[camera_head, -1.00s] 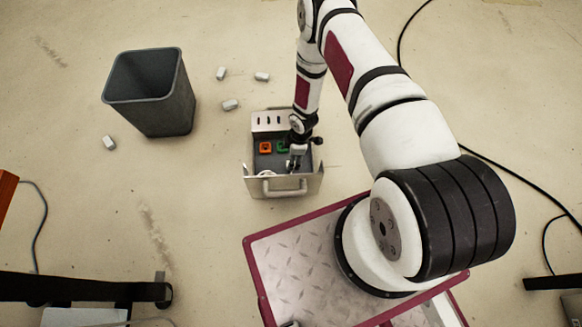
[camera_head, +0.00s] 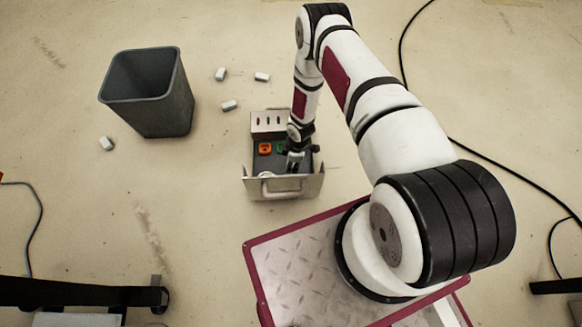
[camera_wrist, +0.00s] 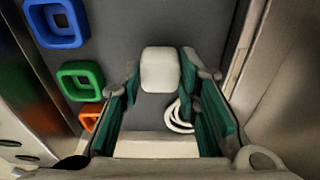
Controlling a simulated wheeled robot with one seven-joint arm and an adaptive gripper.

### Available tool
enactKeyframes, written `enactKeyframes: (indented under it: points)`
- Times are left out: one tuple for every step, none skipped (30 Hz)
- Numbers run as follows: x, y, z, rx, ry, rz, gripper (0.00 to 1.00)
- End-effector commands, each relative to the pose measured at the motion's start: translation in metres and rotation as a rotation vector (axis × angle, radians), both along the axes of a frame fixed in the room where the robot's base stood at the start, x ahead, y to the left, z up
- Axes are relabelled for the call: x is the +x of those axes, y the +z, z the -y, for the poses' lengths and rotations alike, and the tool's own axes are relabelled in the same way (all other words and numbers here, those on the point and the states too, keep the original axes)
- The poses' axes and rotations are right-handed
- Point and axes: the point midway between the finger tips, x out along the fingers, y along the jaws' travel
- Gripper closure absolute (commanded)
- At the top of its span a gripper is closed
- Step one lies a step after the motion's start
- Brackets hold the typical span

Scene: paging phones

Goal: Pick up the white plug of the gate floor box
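The gate floor box (camera_head: 313,184) is an open metal box with a handle, standing on the floor in the head view. A white plug (camera_wrist: 160,70) with rounded corners shows in the wrist view, over the box's grey floor. My gripper (camera_wrist: 160,78) is open, with its green-padded fingers on either side of the plug. I cannot tell whether the fingers touch it. A coiled white cord (camera_wrist: 178,118) lies near the right finger. In the head view my gripper (camera_head: 296,163) reaches down inside the box, and the plug is hidden there.
Blue (camera_wrist: 57,22), green (camera_wrist: 80,82) and orange (camera_wrist: 90,117) square frames line the left in the wrist view. The box wall (camera_wrist: 285,65) is close on the right. A grey bin (camera_head: 150,95) and several small white blocks (camera_head: 229,105) stand on the floor.

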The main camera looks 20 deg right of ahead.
Motion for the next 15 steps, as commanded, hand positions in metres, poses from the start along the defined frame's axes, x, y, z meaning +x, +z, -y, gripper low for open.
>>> enactKeyframes:
  points:
    - [0.0, 0.0, 0.0, 0.0, 0.0, 0.0, 0.99]
    - [0.0, 0.0, 0.0, 0.0, 0.0, 0.0, 0.99]
    - [0.0, 0.0, 0.0, 0.0, 0.0, 0.0, 0.99]
    - [0.0, 0.0, 0.0, 0.0, 0.0, 0.0, 0.99]
    - [0.0, 0.0, 0.0, 0.0, 0.0, 0.0, 0.99]
    - [0.0, 0.0, 0.0, 0.0, 0.0, 0.0, 0.99]
    - [0.0, 0.001, 0.0, 0.0, 0.0, 0.0, 0.99]
    - [0.0, 0.002, 0.0, 0.0, 0.0, 0.0, 0.99]
    - [0.0, 0.004, 0.0, 0.0, 0.0, 0.0, 0.99]
    - [0.0, 0.007, 0.0, 0.0, 0.0, 0.0, 0.99]
    - [0.0, 0.011, 0.0, 0.0, 0.001, 0.0, 0.99]
    - [0.0, 0.017, 0.0, 0.0, 0.001, 0.0, 0.99]
    - [0.0, 0.023, 0.0, 0.0, 0.001, 0.0, 0.99]
    - [0.001, 0.029, 0.0, 0.0, 0.001, 0.001, 0.99]
    - [0.0, 0.037, 0.0, 0.0, 0.001, 0.0, 0.99]
